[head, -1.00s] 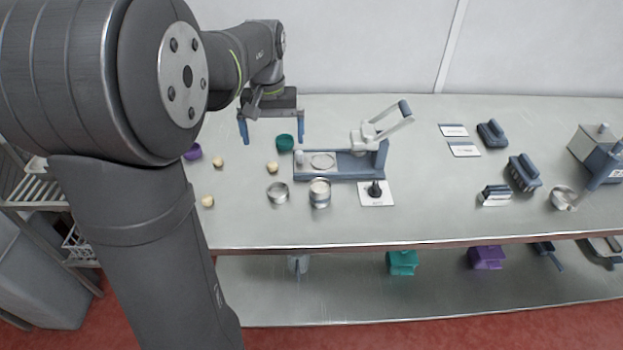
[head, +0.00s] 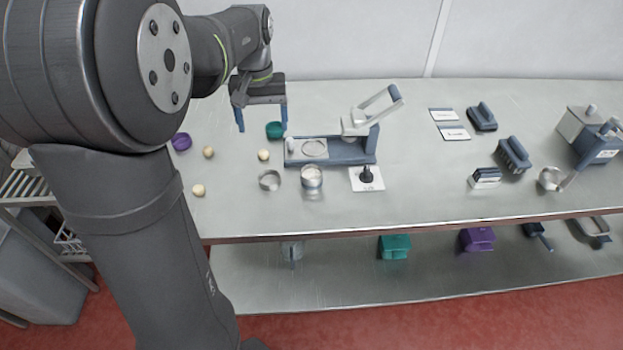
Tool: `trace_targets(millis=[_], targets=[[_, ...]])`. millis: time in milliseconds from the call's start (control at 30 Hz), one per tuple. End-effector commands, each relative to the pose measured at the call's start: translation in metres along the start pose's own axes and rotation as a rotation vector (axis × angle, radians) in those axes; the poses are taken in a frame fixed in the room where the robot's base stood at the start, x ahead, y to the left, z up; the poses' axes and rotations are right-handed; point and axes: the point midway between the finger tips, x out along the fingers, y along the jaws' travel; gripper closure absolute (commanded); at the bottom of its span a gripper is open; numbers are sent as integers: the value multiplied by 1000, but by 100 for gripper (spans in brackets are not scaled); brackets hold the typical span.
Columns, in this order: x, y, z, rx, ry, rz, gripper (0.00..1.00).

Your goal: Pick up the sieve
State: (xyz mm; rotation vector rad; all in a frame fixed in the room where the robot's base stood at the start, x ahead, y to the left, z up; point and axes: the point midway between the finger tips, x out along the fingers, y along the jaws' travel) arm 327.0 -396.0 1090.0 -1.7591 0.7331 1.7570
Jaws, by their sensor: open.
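I cannot tell for sure which item is the sieve. A shallow open metal ring (head: 270,180) lies on the steel table at left of centre. A metal cup with pale contents (head: 311,177) stands just right of it. A round metal bowl with a handle (head: 551,179) is at the far right. My gripper (head: 263,122) is open and empty, its two blue fingers pointing down. In the picture it is above the ring, around the teal cup (head: 275,130); its height over the table is unclear.
A blue-grey press (head: 345,154) with a raised lever stands right of the teal cup. Several pale balls (head: 208,152) and a purple cup (head: 181,142) are at left. The table's front strip (head: 400,215) is clear.

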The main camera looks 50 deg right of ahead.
Motion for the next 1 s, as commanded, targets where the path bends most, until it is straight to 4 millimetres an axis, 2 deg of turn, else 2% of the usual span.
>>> trace_targets(millis=[67,300,400,500,633,1000], targets=[[0,8,5,45,17,9,24],[1,67,40,423,184,66,24],[2,82,50,534,237,76,24],[8,88,54,581,258,80,24],[28,92,49,585,259,80,24],[103,102,32,583,257,79,24]])
